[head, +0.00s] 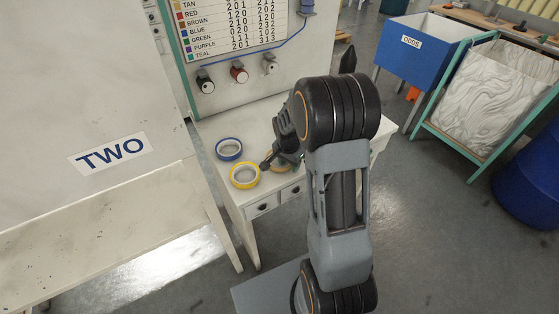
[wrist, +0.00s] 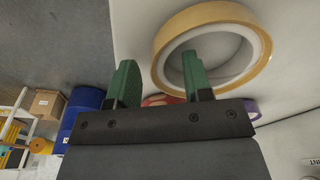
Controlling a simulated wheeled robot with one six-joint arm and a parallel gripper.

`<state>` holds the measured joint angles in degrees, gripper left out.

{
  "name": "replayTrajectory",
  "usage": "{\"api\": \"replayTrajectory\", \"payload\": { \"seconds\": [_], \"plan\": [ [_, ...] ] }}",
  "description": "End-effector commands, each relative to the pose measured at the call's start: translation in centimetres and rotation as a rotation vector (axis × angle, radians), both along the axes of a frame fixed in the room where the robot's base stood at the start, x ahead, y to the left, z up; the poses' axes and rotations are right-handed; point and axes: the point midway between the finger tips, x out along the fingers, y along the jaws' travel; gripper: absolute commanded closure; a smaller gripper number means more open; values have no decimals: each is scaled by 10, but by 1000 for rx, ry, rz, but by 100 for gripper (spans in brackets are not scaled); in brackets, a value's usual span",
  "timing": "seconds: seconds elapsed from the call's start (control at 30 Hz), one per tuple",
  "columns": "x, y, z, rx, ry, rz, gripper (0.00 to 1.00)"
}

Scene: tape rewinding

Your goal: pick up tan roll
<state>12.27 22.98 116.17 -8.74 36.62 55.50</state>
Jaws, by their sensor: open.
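The tan roll (wrist: 167,49) lies flat on the white table, large at the top of the wrist view. In the head view only a sliver of the tan roll (head: 283,168) shows behind my arm. My gripper (wrist: 158,58) is open and empty, with green fingers either side of the roll's left wall. One finger overlaps the roll's hole and the other is outside its left edge; I cannot tell how deep they reach. In the head view my gripper (head: 274,162) is low over the table beside the rolls.
A yellow roll (head: 245,175) and a blue roll (head: 229,149) lie on the table (head: 215,130) left of my gripper. In the wrist view a red thing (wrist: 160,100) and a purple thing (wrist: 251,109) show partly behind my gripper. A panel with knobs (head: 238,72) stands behind the table.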

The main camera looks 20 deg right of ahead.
Motion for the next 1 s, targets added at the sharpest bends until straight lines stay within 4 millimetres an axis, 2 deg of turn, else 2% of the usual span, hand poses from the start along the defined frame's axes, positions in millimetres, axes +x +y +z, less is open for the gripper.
{"api": "replayTrajectory", "payload": {
  "seconds": [0.2,0.7,1.0],
  "plan": [
    [0,0,0,0,0,0,54],
    [0,0,0,0,-1,0,100],
    [0,0,1,0,-1,0,100]
  ]
}}
